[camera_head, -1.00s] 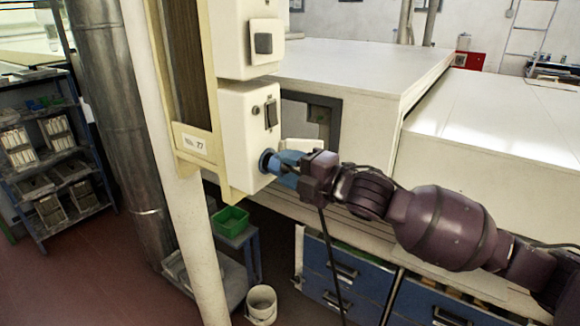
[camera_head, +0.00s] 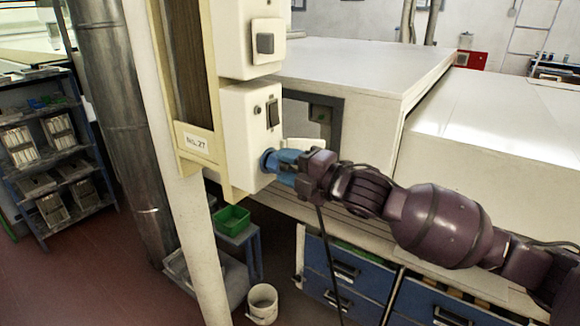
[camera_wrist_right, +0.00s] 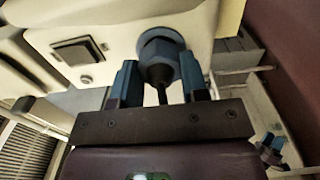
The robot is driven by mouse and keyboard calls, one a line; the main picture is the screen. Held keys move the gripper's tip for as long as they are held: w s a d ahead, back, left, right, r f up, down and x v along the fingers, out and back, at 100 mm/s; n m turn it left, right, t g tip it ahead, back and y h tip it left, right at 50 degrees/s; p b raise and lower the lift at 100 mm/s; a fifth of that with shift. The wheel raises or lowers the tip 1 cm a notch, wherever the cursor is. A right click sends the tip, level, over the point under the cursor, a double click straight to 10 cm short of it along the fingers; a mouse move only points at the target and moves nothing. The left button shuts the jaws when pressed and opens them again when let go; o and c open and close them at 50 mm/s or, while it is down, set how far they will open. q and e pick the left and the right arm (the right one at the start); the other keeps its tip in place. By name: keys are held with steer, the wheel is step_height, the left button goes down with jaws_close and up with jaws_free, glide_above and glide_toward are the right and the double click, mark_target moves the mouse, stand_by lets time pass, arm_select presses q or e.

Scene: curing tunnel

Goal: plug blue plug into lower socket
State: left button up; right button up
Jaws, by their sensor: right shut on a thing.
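The blue plug (camera_head: 289,157) is in the jaws of my right gripper (camera_head: 286,172), which is shut on it. The plug points left at the blue-ringed lower socket (camera_head: 266,160) on the cream lower box (camera_head: 238,125) and appears to meet it; how deep it sits cannot be told. In the right wrist view the plug (camera_wrist_right: 159,72) lies between the two fingers against the socket ring (camera_wrist_right: 160,38), its dark cable running back toward the palm. The cable (camera_head: 330,255) hangs below the gripper in the head view. My left gripper is not in view.
An upper box (camera_head: 232,45) with a grey square fitting sits above on the same post. A dark switch (camera_head: 272,113) is just above the socket. A large white housing (camera_head: 365,70) stands behind my arm. A green bin (camera_head: 231,218) and white bucket (camera_head: 262,302) are below.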

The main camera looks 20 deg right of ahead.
steer(key=shift+w+a, duration=0.1)
steer(key=shift+w, duration=0.05)
steer(key=o, duration=0.9)
steer(key=shift+o, duration=0.2)
steer(key=v, duration=1)
steer(key=shift+s+d+b, duration=0.25)
steer(key=shift+s+b, duration=0.1)
steer(key=shift+b, duration=0.05)
